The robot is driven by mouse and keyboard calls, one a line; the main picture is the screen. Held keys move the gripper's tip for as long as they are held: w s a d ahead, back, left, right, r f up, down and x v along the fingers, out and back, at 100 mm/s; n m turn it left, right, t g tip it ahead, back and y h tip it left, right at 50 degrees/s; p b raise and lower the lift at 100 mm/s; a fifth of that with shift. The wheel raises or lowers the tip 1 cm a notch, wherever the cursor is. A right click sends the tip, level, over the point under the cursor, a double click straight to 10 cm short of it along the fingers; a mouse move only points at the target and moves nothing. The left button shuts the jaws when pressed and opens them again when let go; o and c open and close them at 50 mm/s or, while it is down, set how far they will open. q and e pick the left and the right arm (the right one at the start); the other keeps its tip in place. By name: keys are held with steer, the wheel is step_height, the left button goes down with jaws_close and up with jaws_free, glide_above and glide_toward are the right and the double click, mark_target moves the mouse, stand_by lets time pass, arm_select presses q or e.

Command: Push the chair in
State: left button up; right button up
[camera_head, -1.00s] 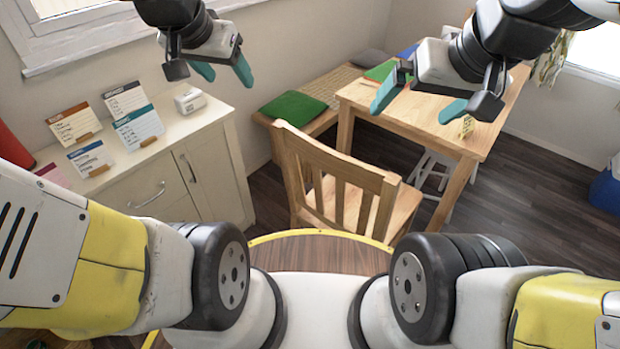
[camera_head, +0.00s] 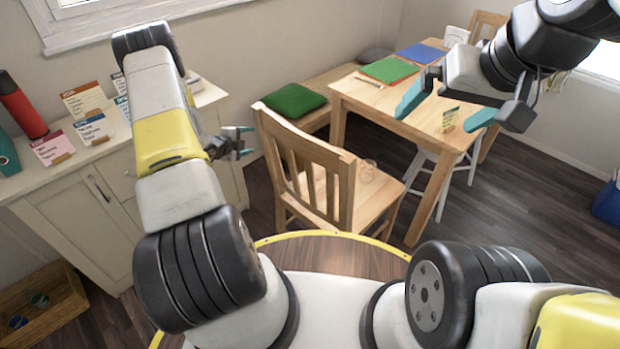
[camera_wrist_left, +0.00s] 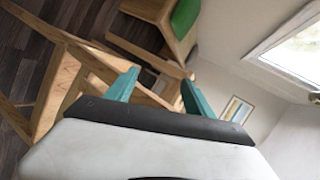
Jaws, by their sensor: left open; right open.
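The wooden chair (camera_head: 318,183) stands in front of me, with its slatted back toward me and to the left. Its seat is apart from the wooden table (camera_head: 415,118), on the near side of the table's left end. My left gripper (camera_head: 244,143) is open and empty, just left of the chair back. In the left wrist view, the chair's wooden bars (camera_wrist_left: 75,75) show beyond the teal fingers. My right gripper (camera_head: 445,105) is open and empty above the table's near edge.
A bench with a green cushion (camera_head: 294,101) runs along the wall behind the chair. A white stool (camera_head: 440,172) is under the table. A cream cabinet (camera_head: 75,205) with cards stands at left. Dark floor is open at the right.

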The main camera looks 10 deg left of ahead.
arm_select(q)
steer(key=s+d+f+m+h, duration=0.2)
steer(key=s+f, duration=0.2)
steer(key=f, duration=0.3)
steer(key=s+d+f+m+h, duration=0.1)
steer(key=s+d+f+h, duration=0.15)
steer(key=s+f, duration=0.35)
steer(key=m+t+h, duration=0.2)
steer(key=t+h, duration=0.1)
glide_toward(304, 205)
steer(key=shift+y, duration=0.25)
steer(key=x, duration=0.7)
steer(key=r+x, duration=0.1)
steer(key=x, duration=0.3)
steer(key=shift+d, duration=0.25)
steer(key=c, duration=1.3)
jaws_close()
steer(key=shift+s+f, duration=0.1)
steer(key=shift+f, duration=0.05)
